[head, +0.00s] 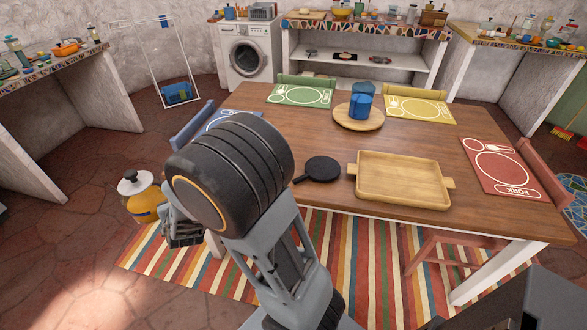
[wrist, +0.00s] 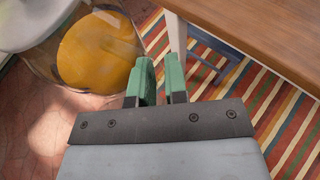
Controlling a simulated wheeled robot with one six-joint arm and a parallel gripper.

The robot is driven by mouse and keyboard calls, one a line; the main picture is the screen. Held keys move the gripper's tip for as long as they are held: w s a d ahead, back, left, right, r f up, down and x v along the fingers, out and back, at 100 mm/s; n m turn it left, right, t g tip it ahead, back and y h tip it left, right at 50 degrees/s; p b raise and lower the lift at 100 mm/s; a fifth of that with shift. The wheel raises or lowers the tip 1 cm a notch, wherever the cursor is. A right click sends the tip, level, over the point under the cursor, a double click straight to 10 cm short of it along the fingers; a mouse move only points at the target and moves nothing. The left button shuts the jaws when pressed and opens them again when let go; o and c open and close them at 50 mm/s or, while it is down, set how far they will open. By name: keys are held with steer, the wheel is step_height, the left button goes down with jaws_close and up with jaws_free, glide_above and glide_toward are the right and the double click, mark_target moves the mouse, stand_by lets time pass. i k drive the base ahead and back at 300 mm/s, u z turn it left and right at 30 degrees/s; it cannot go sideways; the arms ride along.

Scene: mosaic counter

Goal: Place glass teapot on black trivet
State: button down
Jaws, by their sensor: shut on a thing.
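The glass teapot (head: 141,197) has a pale lid with a black knob and yellow-orange contents. It is in the air left of the table, over the floor and rug edge, and looks roughly upright. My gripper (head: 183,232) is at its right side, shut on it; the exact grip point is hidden. In the wrist view the teapot (wrist: 98,50) fills the upper left, beside the green fingers of my gripper (wrist: 160,78). The black trivet (head: 322,169), round with a short handle, lies bare on the table, right of my arm.
The wooden table (head: 275,135) holds a tray (head: 404,180) right of the trivet. Behind are a round board (head: 358,117) with a blue cup (head: 361,101) and several placemats. A blue chair (head: 190,125) stands at the table's left edge. My arm hides part of the near left table.

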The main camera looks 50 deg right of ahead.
mark_target(323, 167)
steer(key=u, duration=2.3)
steer(key=k, duration=0.95)
steer(key=z, duration=1.3)
